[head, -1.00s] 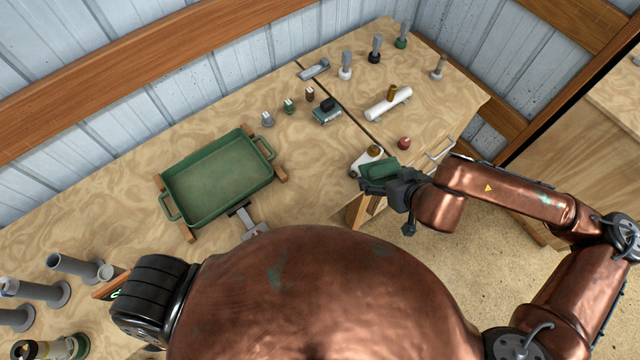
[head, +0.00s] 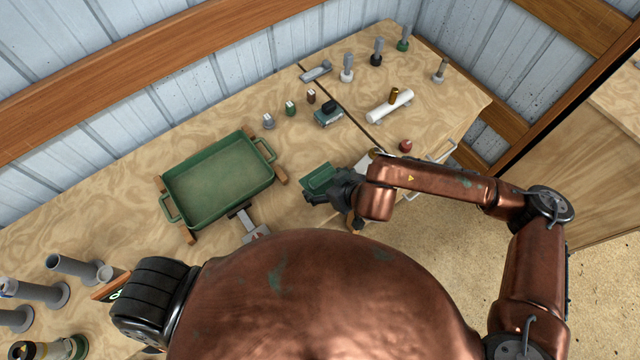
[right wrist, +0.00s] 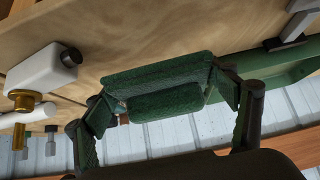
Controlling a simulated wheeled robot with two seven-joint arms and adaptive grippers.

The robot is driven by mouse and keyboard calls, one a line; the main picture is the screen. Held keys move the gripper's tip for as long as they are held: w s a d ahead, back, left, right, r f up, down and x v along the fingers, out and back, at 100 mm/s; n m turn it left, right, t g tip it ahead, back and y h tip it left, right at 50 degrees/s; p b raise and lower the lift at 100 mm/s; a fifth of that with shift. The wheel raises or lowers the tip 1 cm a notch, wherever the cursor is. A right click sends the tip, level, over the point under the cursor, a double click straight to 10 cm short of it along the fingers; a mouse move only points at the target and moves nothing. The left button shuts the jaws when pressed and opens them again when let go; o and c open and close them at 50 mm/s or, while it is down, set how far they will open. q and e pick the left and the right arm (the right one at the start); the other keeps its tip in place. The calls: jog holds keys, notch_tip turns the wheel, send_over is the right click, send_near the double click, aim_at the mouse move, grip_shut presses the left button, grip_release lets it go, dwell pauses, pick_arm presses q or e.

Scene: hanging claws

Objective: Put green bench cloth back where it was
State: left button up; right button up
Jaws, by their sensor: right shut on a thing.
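The green bench cloth (head: 316,177) is a small folded dark green pad. My right gripper (head: 322,190) is shut on it and holds it over the front part of the bench, to the right of the green tray (head: 218,180). In the right wrist view the cloth (right wrist: 158,84) lies between the two fingers of the gripper (right wrist: 165,100), gripped at its ends. I cannot tell how high it is above the bench. My left gripper is not in view.
The wooden bench (head: 130,190) has bare room around the tray. A white cylinder with a brass piece (head: 388,106), a dark red knob (head: 405,146) and a small green-grey device (head: 327,115) stand to the right. Grey tubes (head: 75,264) stand at the left.

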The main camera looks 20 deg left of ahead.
aim_at(321, 182)
jog(key=x, duration=0.3)
jog(key=shift+w+f, duration=0.1)
jog(key=shift+f, duration=1.65)
jog(key=shift+f+b, duration=0.35)
jog(key=shift+d+f+b, duration=0.15)
jog(key=shift+f+b, duration=0.25)
jog(key=shift+b, duration=0.05)
jog(key=o, duration=1.4)
jog(key=shift+f, duration=0.2)
jog(key=shift+r, duration=0.15)
